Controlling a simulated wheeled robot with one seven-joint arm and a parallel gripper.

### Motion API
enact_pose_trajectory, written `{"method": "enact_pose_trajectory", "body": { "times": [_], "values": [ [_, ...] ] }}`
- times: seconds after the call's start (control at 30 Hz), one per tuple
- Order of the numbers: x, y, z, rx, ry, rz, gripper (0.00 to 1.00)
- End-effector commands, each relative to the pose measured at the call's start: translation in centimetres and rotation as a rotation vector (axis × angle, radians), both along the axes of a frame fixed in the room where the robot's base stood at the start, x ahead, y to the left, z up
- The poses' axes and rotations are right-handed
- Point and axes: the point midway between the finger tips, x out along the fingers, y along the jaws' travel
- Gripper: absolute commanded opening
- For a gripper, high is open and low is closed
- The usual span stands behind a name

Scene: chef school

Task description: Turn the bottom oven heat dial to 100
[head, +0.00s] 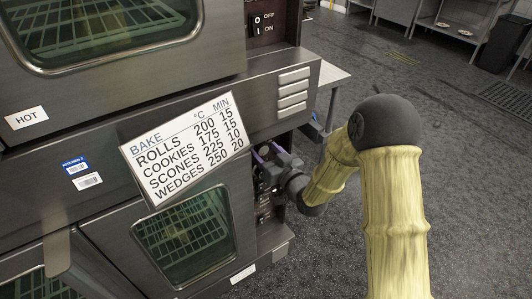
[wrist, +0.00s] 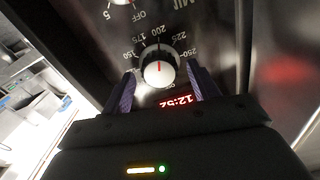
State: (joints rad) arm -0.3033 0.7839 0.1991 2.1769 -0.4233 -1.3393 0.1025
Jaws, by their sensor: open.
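The bottom oven (head: 243,208) has a glass door, with its control panel along the right side. In the wrist view, a heat dial (wrist: 158,70) with a white face and dark rim sits on the black panel. Numbers such as 150, 175, 200, 225 and 250 are printed around it. The dial's exact setting is hard to read. My gripper (wrist: 161,74) is open, with one purple finger on each side of the dial. I cannot tell whether the fingers touch it. In the head view my gripper (head: 268,154) is at the panel and covers the dial.
Part of another dial (wrist: 122,2) marked OFF shows at the wrist view's top edge. A red digital display (wrist: 176,101) is near the heat dial. A bake chart (head: 188,148) hangs on the oven front, left of my gripper. The upper oven (head: 120,85) is above. Open floor (head: 470,190) lies right.

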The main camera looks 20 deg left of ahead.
Motion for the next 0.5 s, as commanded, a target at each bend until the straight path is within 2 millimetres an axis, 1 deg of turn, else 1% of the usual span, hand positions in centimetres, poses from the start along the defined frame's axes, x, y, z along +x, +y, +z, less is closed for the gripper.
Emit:
{"method": "enact_pose_trajectory", "body": {
  "times": [0.17,0.2,0.27,0.4,0.43,0.5],
  "values": [
    [-0.04,0.02,0.0,0.0,0.0,0.001,0.6],
    [-0.05,0.03,0.0,0.0,0.0,0.001,0.56],
    [-0.05,0.03,0.0,0.0,0.0,0.001,0.44],
    [-0.06,0.02,0.0,0.0,0.0,0.001,0.17],
    [-0.08,0.04,0.0,0.0,0.0,0.002,0.15],
    [-0.1,0.04,0.0,0.0,-0.001,0.002,0.15]
  ]
}}
